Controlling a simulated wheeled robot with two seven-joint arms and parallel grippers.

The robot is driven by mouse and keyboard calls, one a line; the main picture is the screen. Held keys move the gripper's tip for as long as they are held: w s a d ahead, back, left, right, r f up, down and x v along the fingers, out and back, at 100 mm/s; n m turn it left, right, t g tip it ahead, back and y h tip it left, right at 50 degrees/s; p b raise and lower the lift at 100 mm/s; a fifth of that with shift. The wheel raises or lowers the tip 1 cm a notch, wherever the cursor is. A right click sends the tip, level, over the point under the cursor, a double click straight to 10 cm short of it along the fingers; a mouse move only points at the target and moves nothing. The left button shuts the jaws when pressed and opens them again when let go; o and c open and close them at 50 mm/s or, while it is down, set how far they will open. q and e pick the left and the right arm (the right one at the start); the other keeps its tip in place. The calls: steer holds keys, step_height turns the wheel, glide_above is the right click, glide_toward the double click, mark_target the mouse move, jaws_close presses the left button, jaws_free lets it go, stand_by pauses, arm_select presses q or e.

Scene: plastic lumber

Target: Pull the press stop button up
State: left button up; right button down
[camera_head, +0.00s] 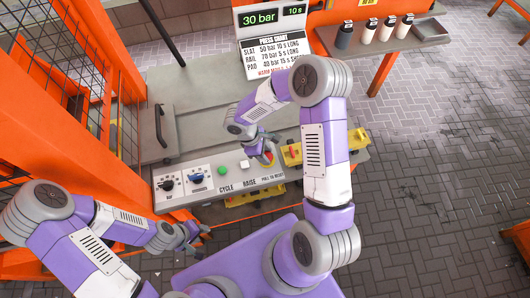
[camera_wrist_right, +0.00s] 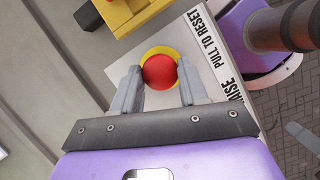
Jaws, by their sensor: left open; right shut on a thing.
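The red press stop button (camera_wrist_right: 159,72) has a yellow ring around its base and sits on the light grey control panel (camera_wrist_right: 120,60), beside a "PULL TO RESET" label (camera_wrist_right: 205,38). My right gripper (camera_wrist_right: 160,82) is shut on the button, one finger on each side of it. In the head view, my right gripper (camera_head: 267,154) is at the right part of the panel and mostly hides the button. My left gripper (camera_head: 198,240) is open and empty, low in front of the panel's left end.
The panel also carries two dials (camera_head: 181,182), a green button (camera_head: 222,171) and a white button (camera_head: 244,164). Yellow blocks (camera_head: 295,152) lie right of it. An orange mesh guard (camera_head: 80,75) stands left. A press chart screen (camera_head: 270,40) is behind.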

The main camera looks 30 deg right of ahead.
steer(key=shift+r+p, duration=0.35)
steer(key=shift+r, duration=0.45)
steer(key=shift+w, duration=0.1)
steer(key=c, duration=0.6)
jaws_free()
steer(key=shift+f, duration=0.1)
steer(key=p+v, duration=0.1)
steer(key=v, duration=0.6)
steer(key=shift+r, duration=0.35)
steer(key=shift+f, duration=0.1)
